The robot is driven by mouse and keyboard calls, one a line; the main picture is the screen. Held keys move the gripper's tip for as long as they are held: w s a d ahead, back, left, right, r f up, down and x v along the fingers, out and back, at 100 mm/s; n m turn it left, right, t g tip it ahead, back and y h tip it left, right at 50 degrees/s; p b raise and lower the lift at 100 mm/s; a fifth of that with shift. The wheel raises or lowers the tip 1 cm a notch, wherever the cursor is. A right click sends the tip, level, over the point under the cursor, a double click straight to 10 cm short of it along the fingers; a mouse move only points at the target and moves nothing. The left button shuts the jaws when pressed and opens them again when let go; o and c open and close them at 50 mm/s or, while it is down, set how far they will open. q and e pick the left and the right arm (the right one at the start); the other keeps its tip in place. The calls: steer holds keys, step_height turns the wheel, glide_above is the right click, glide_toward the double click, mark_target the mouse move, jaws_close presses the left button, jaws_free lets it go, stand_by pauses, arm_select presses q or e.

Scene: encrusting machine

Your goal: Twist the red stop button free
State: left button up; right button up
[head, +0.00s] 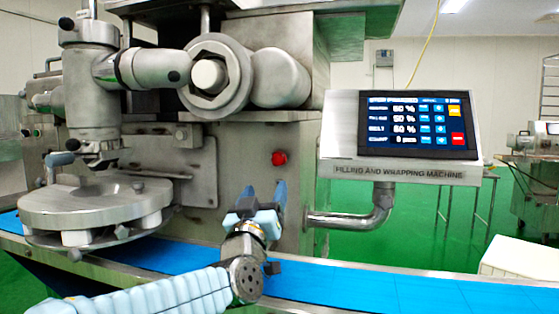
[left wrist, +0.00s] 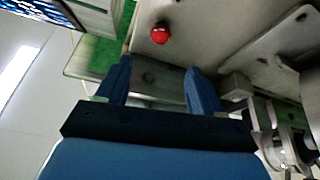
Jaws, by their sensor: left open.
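The red stop button (head: 279,158) is a small round knob on the grey steel front of the machine (head: 240,150). It also shows in the left wrist view (left wrist: 161,33), beyond the fingertips and between their lines. My left gripper (head: 263,192) is below the button in the head view, with its blue fingers pointing up. In the left wrist view its two fingers (left wrist: 158,75) are spread apart with nothing between them. The fingers look apart from the button. My right gripper is in neither view.
A control screen (head: 418,125) on a bent steel pipe (head: 360,215) stands right of the button. A blue conveyor belt (head: 340,285) runs along the front. A round steel turntable (head: 95,203) is at the left. A white crate (head: 515,258) is at the lower right.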

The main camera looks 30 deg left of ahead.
mark_target(277, 160)
arm_select(q)
steer(key=p+x, duration=0.3)
steer(key=x, duration=1)
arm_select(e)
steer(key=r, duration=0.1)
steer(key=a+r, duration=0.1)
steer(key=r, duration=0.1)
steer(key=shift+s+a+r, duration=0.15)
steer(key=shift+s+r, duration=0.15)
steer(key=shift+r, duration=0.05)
